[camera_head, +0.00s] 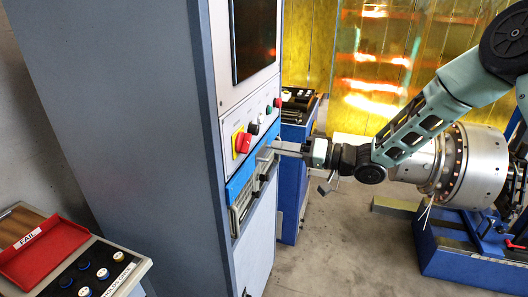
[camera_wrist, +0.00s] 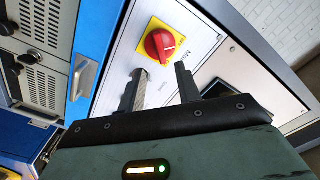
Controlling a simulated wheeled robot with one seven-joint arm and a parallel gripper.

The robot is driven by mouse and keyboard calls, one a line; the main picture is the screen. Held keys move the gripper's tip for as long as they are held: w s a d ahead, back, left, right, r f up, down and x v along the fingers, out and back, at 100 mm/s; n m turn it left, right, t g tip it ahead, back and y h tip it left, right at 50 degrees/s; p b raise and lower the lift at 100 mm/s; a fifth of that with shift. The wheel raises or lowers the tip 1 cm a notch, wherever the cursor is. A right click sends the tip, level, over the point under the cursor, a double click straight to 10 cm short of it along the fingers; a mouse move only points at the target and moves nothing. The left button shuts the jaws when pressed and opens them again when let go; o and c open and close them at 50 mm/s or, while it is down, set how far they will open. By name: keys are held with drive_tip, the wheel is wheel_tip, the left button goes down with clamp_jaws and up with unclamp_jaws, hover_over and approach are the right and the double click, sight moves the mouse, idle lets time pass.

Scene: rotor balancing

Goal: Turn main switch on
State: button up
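The main switch is a red rotary knob on a yellow square plate, on the light front panel of a tall grey cabinet. It shows in the head view (camera_head: 243,141) and in the wrist view (camera_wrist: 160,43), with a pale mark on the knob. Part of a label beginning "Ma" is readable beside it. My gripper (camera_wrist: 160,72) has its two fingers apart with nothing between them. The knob lies just beyond the fingertips, roughly centred between them, apparently untouched. In the head view my gripper (camera_head: 274,151) reaches in from the right, beside and slightly below the switch.
Black, green and red buttons (camera_head: 267,113) sit farther along the panel, below a dark screen (camera_head: 255,36). A blue strip with handled drawers (camera_head: 245,207) lies under the panel. A large metal rotor (camera_head: 475,165) stands at right. A red FAIL tray (camera_head: 42,250) is at lower left.

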drive_tip(key=b+v, duration=0.2)
drive_tip(key=v, duration=0.7)
drive_tip(key=shift+s+d, duration=0.15)
drive_tip(key=shift+d, duration=0.2)
drive_tip(key=s+a+f+h, duration=0.2)
drive_tip(key=s+a+h, duration=0.4)
drive_tip(key=h, duration=0.5)
drive_tip(key=s+d+n+g+h, duration=0.1)
drive_tip(key=s+d+g+h, duration=0.1)
drive_tip(key=s, duration=1.1)
drive_tip(key=s+d+n+g+h, duration=0.2)
drive_tip(key=s+d+g+h, duration=0.1)
drive_tip(key=s, duration=1.1)
drive_tip(key=shift+f+g, duration=0.45)
drive_tip(key=shift+g, duration=0.15)
